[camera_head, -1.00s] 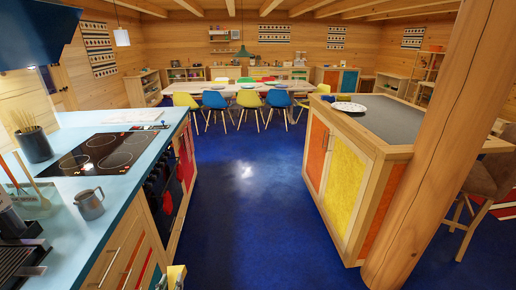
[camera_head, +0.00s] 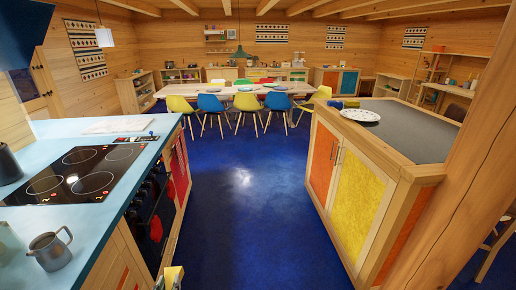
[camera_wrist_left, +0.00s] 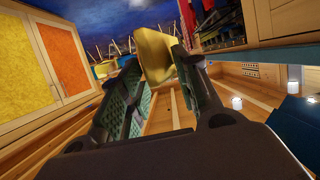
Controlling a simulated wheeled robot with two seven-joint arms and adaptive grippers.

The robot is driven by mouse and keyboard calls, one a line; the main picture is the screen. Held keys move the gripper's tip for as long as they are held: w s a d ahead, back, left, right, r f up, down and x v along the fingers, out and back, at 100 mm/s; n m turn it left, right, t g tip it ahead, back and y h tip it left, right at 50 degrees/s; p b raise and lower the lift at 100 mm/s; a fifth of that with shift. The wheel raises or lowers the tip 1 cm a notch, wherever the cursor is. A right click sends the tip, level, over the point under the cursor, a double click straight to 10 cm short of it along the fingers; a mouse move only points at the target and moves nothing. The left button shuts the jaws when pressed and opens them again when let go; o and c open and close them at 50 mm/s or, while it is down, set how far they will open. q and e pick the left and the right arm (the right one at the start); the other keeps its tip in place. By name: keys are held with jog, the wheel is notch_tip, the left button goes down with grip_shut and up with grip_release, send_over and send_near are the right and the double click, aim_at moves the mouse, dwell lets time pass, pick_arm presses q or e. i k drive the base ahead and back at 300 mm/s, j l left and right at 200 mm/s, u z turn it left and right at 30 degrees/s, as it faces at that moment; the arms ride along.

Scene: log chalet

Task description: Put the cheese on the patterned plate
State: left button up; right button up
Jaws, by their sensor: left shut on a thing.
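The cheese (camera_wrist_left: 153,55) is a yellow wedge between the fingers of my left gripper (camera_wrist_left: 155,78) in the left wrist view. That gripper is shut on it. In the head view only a small part of my left gripper (camera_head: 172,279) shows at the bottom edge, low beside the stove counter. A white plate with dark marks on its rim (camera_head: 360,115) lies on the grey top of the island at the right, well ahead of and apart from the gripper. My right gripper is not in view.
The island (camera_head: 405,135) has a wooden post (camera_head: 465,160) at its near right. The blue counter (camera_head: 85,222) at the left holds a hob (camera_head: 78,172) and a metal jug (camera_head: 50,250). Blue floor (camera_head: 243,215) lies clear between them. Chairs and a long table (camera_head: 238,92) stand farther back.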

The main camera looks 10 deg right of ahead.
aim_at(360, 117)
jog(key=i, duration=3.6)
jog(key=z, duration=1.25)
